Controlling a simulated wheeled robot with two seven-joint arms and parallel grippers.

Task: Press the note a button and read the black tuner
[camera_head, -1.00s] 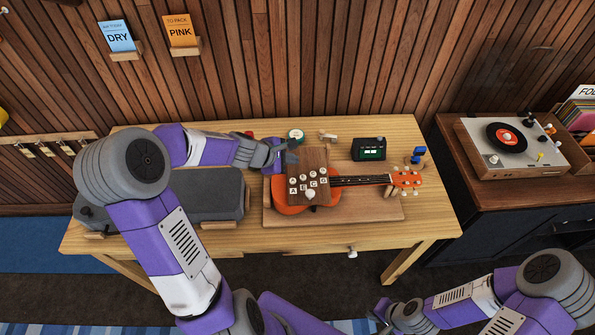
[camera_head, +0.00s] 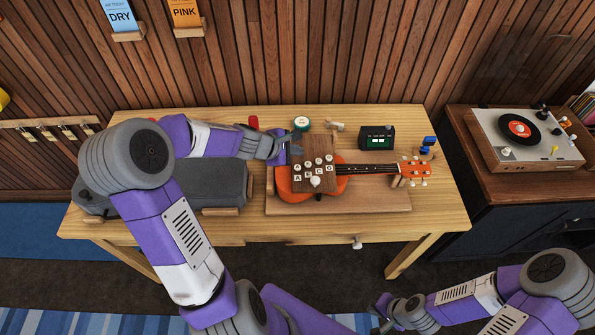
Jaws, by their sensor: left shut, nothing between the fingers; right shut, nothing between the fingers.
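The black tuner (camera_head: 364,139) stands upright at the back of the table, and its green screen shows small light marks too small to read. An orange ukulele (camera_head: 342,185) lies on a wooden base. A dark wooden board (camera_head: 314,144) over its body carries small white knobs labelled A, E, C and G; the label A (camera_head: 297,177) appears at the board's left side. My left gripper (camera_head: 284,141) is shut and empty by the board's upper left edge, above the knobs. My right gripper (camera_head: 379,313) is shut and empty, low in front of the table.
A grey case (camera_head: 208,184) lies on the table's left. A record player (camera_head: 526,137) sits on a cabinet at right. The table's front right (camera_head: 437,213) is bare.

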